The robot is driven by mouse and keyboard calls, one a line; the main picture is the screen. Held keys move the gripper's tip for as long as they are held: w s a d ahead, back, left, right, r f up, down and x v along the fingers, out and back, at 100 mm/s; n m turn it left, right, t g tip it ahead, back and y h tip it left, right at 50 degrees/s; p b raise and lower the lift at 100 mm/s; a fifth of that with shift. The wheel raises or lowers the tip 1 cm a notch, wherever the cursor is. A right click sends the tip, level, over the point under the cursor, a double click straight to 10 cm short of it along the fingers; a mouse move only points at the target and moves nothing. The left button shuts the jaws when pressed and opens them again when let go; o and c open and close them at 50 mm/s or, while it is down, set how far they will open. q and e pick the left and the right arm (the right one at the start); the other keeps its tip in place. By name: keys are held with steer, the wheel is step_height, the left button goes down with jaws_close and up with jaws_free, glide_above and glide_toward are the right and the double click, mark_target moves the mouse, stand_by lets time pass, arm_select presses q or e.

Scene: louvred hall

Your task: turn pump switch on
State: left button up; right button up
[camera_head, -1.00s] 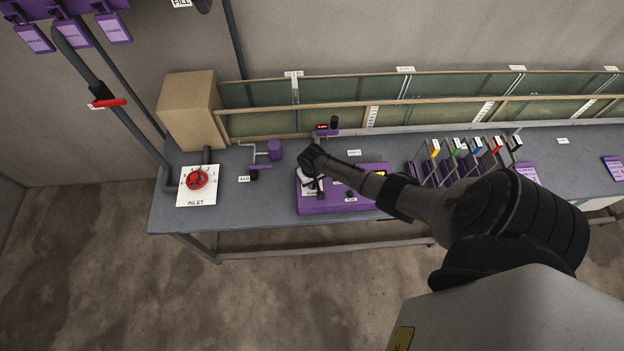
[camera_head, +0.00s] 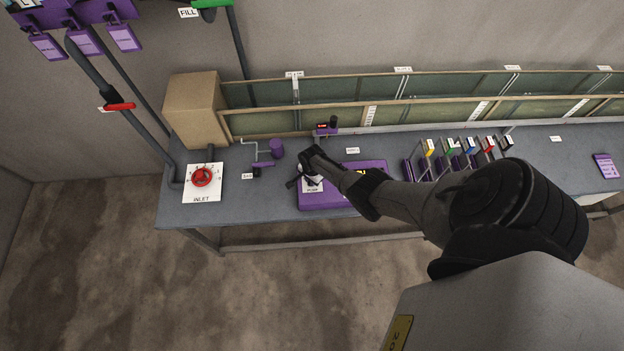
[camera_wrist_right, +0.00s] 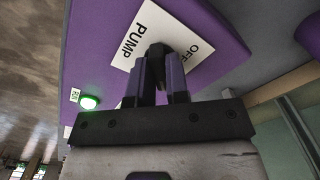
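The purple pump panel (camera_head: 322,200) lies on the bench, with a white PUMP plate (camera_wrist_right: 122,62) marked OFF at one corner. My right gripper (camera_head: 312,155) reaches down over this plate. In the right wrist view the two purple-faced fingers (camera_wrist_right: 164,75) stand close on either side of the dark pump switch handle (camera_wrist_right: 156,52) and look shut on it. The handle's exact setting is partly hidden by the fingers. A green lamp (camera_wrist_right: 88,102) with a RUN label glows on the panel. My left gripper is out of view.
An INLET plate with a red knob (camera_head: 202,177) is at the bench's left end. A cardboard-coloured box (camera_head: 193,108) stands behind it.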

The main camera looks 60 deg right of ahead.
steer(key=o, duration=0.5)
steer(key=shift+r, duration=0.1)
step_height(320, 180, up, 3)
steer(key=p, duration=0.3)
step_height(320, 180, up, 2)
steer(key=shift+p, duration=0.6)
steer(key=shift+r, duration=0.55)
steer(key=shift+r+b, duration=0.3)
steer(key=shift+r, duration=0.05)
